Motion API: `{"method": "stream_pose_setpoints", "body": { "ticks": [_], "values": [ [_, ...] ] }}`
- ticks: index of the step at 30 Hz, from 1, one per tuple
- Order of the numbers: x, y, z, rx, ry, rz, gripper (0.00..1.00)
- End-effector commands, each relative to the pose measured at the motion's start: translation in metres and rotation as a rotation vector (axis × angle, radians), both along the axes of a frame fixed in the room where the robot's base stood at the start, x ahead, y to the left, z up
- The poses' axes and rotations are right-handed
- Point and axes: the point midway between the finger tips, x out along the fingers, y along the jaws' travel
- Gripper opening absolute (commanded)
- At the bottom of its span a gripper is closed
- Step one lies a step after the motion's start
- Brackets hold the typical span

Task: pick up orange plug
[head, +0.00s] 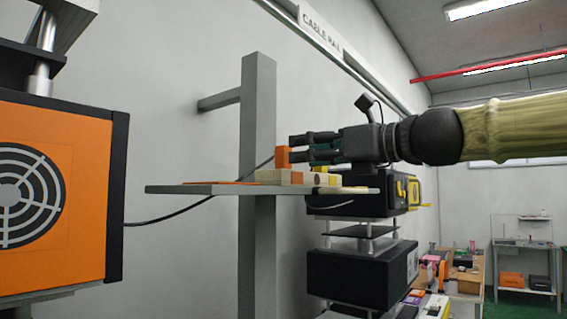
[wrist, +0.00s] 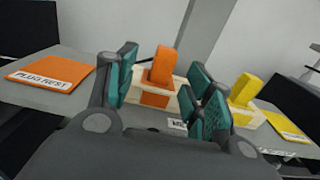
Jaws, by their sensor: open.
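The orange plug (head: 283,157) stands upright in a light wooden holder on a grey shelf. In the wrist view the orange plug (wrist: 162,66) shows between my gripper's fingers, with its wooden holder (wrist: 132,95) under it. A dark cable runs from the plug to the left in the head view. My gripper (head: 298,148) comes in level from the right, its fingertips close to the plug. In the wrist view my gripper (wrist: 160,85) is open, with teal pads on both sides of the plug. I cannot tell whether any pad touches it.
A yellow plug (wrist: 243,90) stands in its own holder to the right. An orange mat (wrist: 48,74) labelled "PLUG REST" lies at left on the shelf (head: 200,188). A yellow mat (wrist: 285,125) lies at right. A post (head: 258,100) rises behind, and an orange box (head: 50,195) stands left.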

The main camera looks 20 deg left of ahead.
Motion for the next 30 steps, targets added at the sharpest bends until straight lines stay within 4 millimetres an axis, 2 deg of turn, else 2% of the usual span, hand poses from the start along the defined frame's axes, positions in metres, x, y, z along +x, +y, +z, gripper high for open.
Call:
{"method": "stream_pose_setpoints", "body": {
  "ticks": [1, 8, 21, 30],
  "values": [
    [0.002, 0.007, 0.001, -0.001, 0.001, 0.003, 0.52],
    [0.008, 0.019, 0.002, 0.000, 0.001, 0.001, 0.52],
    [0.029, 0.058, 0.004, 0.000, 0.000, 0.002, 0.52],
    [0.030, 0.061, 0.003, 0.000, -0.001, 0.001, 0.52]
  ]
}}
